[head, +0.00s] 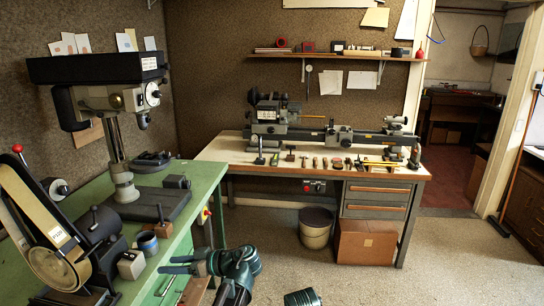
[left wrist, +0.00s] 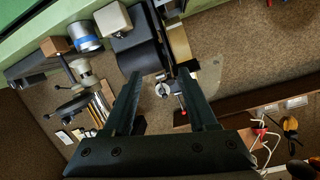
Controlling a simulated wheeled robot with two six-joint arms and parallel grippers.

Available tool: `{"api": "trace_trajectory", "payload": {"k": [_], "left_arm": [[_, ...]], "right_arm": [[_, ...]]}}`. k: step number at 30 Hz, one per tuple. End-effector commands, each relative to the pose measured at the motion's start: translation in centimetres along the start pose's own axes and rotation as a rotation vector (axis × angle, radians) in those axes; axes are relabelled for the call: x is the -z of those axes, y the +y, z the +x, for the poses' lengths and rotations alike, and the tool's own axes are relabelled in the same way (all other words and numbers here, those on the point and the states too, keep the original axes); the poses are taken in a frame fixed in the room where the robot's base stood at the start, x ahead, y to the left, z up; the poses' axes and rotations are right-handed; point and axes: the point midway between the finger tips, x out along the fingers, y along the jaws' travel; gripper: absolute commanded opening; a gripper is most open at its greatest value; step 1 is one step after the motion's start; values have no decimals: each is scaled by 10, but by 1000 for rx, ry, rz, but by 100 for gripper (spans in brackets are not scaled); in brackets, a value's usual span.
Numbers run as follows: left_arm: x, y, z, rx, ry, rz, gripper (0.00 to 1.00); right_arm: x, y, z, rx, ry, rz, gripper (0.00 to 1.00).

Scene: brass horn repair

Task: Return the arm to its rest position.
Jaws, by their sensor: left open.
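My left gripper (head: 167,264) is near the front edge of the green bench (head: 200,172), low in the head view, with its fingers pointing left. Its two dark fingers also show in the left wrist view (left wrist: 159,73), spread apart with nothing between them. My left arm (head: 238,266) shows as teal and black links at the bottom middle of the head view. My right gripper is not in view. Part of a teal link of mine shows at the bottom edge, right of the left arm.
The green bench carries a belt sander (head: 45,225), a drill press (head: 122,150) and a blue-banded tin (head: 147,243). A wooden workbench (head: 212,150) with a lathe (head: 330,132) stands behind. A bin (head: 315,230) and a brown box (head: 366,243) are below it.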

Motion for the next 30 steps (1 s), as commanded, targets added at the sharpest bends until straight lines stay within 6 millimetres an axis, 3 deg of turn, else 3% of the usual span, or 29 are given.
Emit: {"api": "trace_trajectory", "payload": {"k": [1, 6, 12, 15, 19, 23, 30], "left_arm": [[-27, -6, -10, -47, -91, 113, 58], [-122, -12, -62, -308, -404, 574, 58], [-204, -34, -142, -721, -629, 1034, 58], [-228, -45, -175, -902, -679, 1183, 58], [-244, -56, -203, -1061, -706, 1296, 58], [-249, -60, -214, -1127, -714, 1337, 58], [-249, -60, -215, -1132, -714, 1341, 58]], "right_arm": [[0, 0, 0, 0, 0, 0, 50], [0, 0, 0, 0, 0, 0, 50], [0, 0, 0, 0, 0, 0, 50], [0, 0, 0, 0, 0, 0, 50], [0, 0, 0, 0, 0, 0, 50], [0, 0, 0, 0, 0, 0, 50], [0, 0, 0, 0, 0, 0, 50]]}}
